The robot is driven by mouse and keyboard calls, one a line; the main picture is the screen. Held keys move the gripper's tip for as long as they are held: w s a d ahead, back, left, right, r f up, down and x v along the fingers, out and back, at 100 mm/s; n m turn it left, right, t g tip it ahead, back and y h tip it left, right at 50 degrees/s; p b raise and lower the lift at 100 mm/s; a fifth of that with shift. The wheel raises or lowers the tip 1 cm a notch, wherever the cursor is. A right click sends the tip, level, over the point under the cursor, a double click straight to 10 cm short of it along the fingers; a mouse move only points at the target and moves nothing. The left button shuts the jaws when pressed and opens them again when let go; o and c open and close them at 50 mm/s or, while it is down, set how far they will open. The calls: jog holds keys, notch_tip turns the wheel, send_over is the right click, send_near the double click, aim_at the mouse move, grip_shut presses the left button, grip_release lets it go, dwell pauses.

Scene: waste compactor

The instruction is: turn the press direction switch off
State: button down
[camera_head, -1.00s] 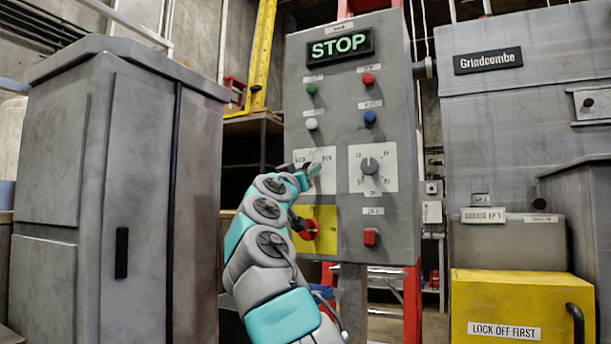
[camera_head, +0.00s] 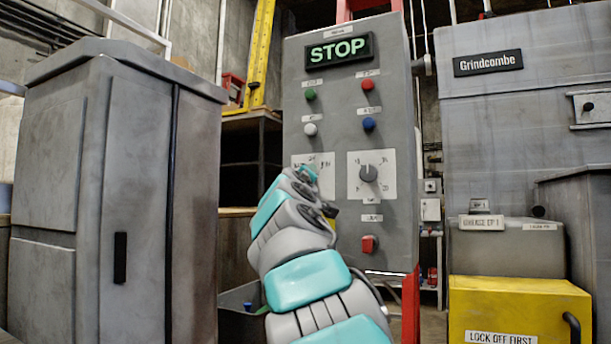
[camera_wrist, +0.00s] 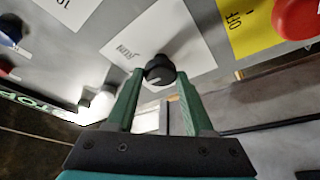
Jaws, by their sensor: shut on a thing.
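The switch my gripper holds is a small black knob (camera_wrist: 160,72) on a white plate (camera_wrist: 117,42) with lettering too small to read surely. In the wrist view my gripper (camera_wrist: 160,78) has its green fingers shut on this knob, one on each side. In the head view the white plate (camera_head: 326,163) is on the left of the grey control panel (camera_head: 335,105). My gripper (camera_head: 306,171) is at it, and my arm hides the knob there.
A larger dial (camera_head: 368,173) is just right of the held knob, with a red switch (camera_head: 368,244) below. A red knob (camera_wrist: 298,14) on a yellow plate (camera_wrist: 243,28) is close by. A grey cabinet (camera_head: 95,190) stands left and a yellow box (camera_head: 518,305) right.

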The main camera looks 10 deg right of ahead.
dwell(0.3)
jog(key=shift+c, duration=1.4)
grip_release()
jog(key=shift+a, duration=0.1)
jog(key=b+v, duration=0.2)
jog(key=v, duration=0.5)
jog(key=shift+s, duration=0.4)
